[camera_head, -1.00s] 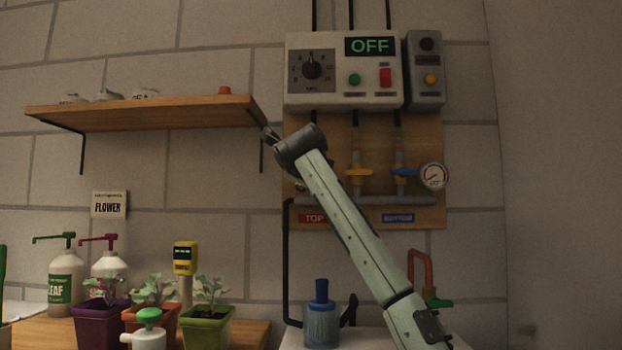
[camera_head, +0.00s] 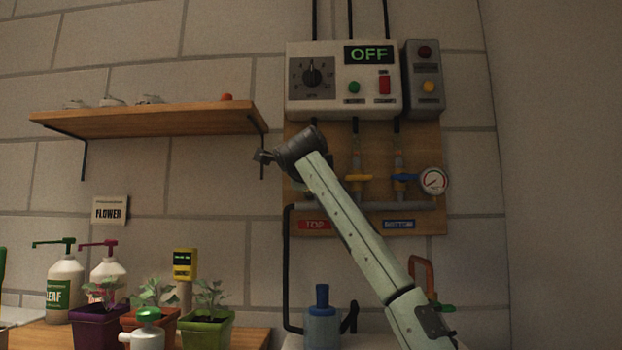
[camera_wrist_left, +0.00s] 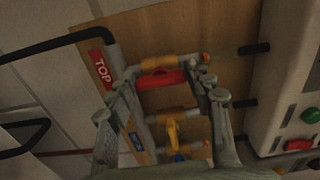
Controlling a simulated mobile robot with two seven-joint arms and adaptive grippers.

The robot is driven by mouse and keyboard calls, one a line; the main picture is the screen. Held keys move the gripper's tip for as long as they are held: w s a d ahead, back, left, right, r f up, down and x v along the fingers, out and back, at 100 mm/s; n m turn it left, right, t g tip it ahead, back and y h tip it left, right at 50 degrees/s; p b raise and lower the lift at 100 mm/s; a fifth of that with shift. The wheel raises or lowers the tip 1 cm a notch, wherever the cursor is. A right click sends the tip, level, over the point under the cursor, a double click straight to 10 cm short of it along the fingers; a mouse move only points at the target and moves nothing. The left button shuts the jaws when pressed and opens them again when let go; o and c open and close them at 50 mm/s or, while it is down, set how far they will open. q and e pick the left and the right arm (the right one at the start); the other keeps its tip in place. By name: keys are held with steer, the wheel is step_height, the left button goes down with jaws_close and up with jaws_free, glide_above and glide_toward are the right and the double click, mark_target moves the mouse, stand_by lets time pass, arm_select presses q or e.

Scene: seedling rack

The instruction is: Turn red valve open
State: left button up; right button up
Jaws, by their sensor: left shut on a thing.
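The red valve handle (camera_wrist_left: 160,80) shows in the left wrist view, on the first pipe by the red TOP label (camera_wrist_left: 101,69). It lies roughly along its pipe. My left gripper (camera_wrist_left: 165,76) has a finger at each end of the handle and is shut on it. In the head view my pale green arm comes up from the lower right and hides the red valve and most of the gripper. My right gripper is not in view.
The yellow valve (camera_head: 359,178) and blue valve (camera_head: 403,178) sit right of the arm, with a gauge (camera_head: 434,181) beside them. A control box (camera_head: 343,104) above reads OFF. A wooden shelf (camera_head: 150,122) ends close left of my arm.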

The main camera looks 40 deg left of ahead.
arm_select(q)
steer(key=o, duration=1.1)
steer(key=shift+o, duration=0.2)
steer(key=shift+s, duration=0.1)
steer(key=v, duration=1.2)
